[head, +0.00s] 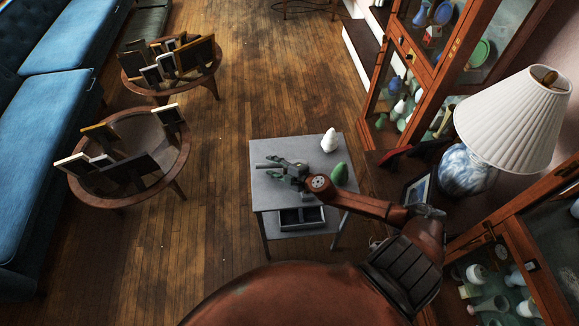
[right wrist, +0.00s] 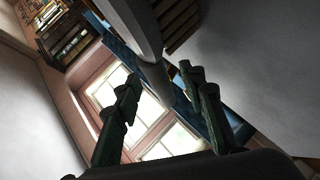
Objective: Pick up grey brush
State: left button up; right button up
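The grey brush appears to be the long grey thing (right wrist: 140,30) in the right wrist view. It comes in from the top, and its narrower end reaches between my green fingers. In the head view a small grey bar, perhaps the same brush (head: 266,166), shows over the left part of the grey table (head: 265,200). My right gripper (head: 271,170) is low over that table. In the right wrist view its fingers (right wrist: 160,105) are spread, with clear gaps beside the grey thing. Whether either finger touches it is unclear. My left gripper is out of view.
A white ornament (head: 329,140) and a green one (head: 340,173) stand on the table's right side. A white-shaded lamp (head: 515,115) and glass cabinets (head: 400,85) are at right. Round tables with frames (head: 130,155) are at left. The wooden floor (head: 215,190) between is clear.

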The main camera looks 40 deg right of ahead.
jog(key=shift+w+f, duration=0.2)
jog(key=shift+w, duration=0.3)
jog(key=shift+c, duration=0.5)
grip_shut()
jog(key=shift+r, duration=0.1)
